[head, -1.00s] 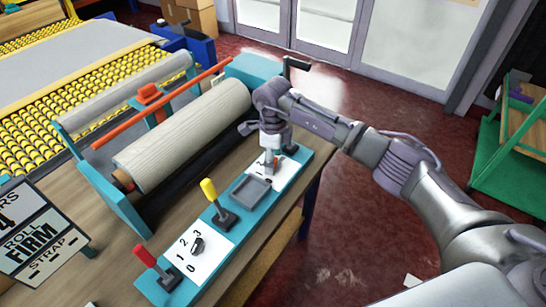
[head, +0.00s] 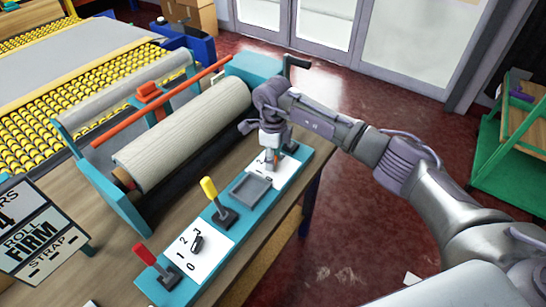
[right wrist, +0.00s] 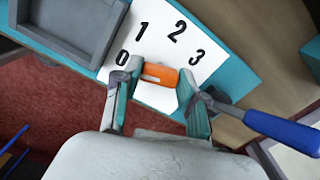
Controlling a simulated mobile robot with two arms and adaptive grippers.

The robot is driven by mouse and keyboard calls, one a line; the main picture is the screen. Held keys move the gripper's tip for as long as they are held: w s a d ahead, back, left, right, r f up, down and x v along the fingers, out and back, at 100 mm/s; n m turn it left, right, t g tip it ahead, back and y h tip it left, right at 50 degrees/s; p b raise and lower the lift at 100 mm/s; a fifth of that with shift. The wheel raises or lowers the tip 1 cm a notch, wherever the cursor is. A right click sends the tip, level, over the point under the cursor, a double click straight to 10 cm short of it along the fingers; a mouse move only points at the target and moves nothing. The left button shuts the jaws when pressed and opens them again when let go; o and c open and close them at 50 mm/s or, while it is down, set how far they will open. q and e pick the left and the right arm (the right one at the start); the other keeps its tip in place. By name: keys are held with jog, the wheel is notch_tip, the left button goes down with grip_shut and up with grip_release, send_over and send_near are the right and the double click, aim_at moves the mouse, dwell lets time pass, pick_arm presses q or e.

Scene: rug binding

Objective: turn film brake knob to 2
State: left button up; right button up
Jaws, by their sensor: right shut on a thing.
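An orange knob (right wrist: 168,75) sits on a white dial plate (right wrist: 150,45) marked 0, 1, 2 and 3. My right gripper (right wrist: 156,88) is shut on the orange knob, one finger at each side. A pale stripe shows on the knob's left half, on the side of the 0; I cannot tell its exact setting. In the head view, my right gripper (head: 271,163) reaches down to the far end of the teal control strip (head: 222,232). A black knob (head: 197,243) on a second 0 to 3 plate (head: 205,262) stands nearer. No readable name shows for either knob. My left gripper is not in view.
A grey tray (head: 251,189), a yellow lever (head: 210,190) and a red lever (head: 146,256) share the strip. A blue-handled lever (right wrist: 280,130) stands close right of the gripper. A large roll (head: 190,130) lies behind the strip.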

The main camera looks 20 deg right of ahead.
jog(key=m+b, duration=0.1)
jog(key=m, duration=0.3)
jog(key=shift+m, duration=0.3)
jog(key=m, duration=0.9)
jog(key=shift+d+m, duration=0.1)
jog(key=shift+m, duration=0.3)
jog(key=m, duration=0.4)
jog(key=shift+m, duration=0.4)
jog(key=o, duration=1.1)
jog(key=shift+o, duration=0.2)
jog(key=shift+r, duration=0.1)
